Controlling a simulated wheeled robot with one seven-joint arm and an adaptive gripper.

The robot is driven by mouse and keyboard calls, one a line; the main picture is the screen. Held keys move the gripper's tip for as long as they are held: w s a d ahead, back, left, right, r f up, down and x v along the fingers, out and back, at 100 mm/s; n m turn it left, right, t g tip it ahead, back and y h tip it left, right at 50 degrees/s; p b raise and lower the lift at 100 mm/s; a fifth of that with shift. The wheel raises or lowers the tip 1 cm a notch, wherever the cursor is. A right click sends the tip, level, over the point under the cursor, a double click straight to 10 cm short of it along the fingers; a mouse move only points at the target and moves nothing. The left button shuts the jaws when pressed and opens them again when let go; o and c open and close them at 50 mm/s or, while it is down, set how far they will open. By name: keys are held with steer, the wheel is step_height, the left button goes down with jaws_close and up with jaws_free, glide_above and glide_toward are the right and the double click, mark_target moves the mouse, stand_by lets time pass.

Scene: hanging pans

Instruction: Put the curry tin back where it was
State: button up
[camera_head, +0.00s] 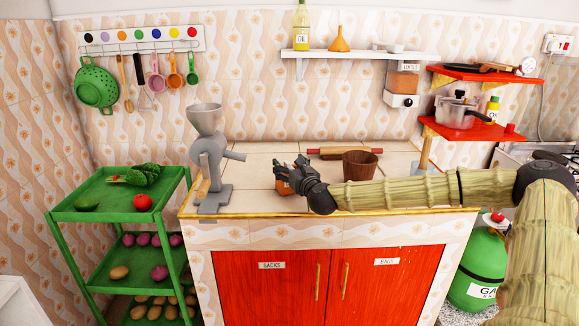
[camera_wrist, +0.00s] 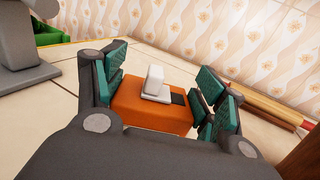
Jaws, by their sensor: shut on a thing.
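The curry tin is an orange box (camera_wrist: 150,112) with a white piece and a small dark patch on its top. It sits between the teal pads of my gripper (camera_wrist: 163,84), which is shut on it. In the head view the tin (camera_head: 283,187) shows only in part below the dark fingers of my gripper (camera_head: 286,174), over the left-middle of the tiled counter (camera_head: 250,203). I cannot tell whether its base touches the tiles.
A grey grinder (camera_head: 208,165) stands left of my gripper. A brown pot (camera_head: 360,165) and a rolling pin (camera_head: 340,152) are to the right and behind. A white shelf (camera_head: 350,54) and red shelves (camera_head: 475,131) hang above. Tiles between grinder and gripper are clear.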

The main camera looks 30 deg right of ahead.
steer(key=shift+f, duration=0.1)
steer(key=o, duration=1.4)
steer(key=shift+s, duration=0.1)
steer(key=s, duration=0.4)
steer(key=s+a, duration=0.1)
steer(key=s, duration=0.2)
steer(key=s+a, duration=0.1)
steer(key=s, duration=0.3)
steer(key=shift+s+b, duration=0.3)
steer(key=shift+s, duration=0.05)
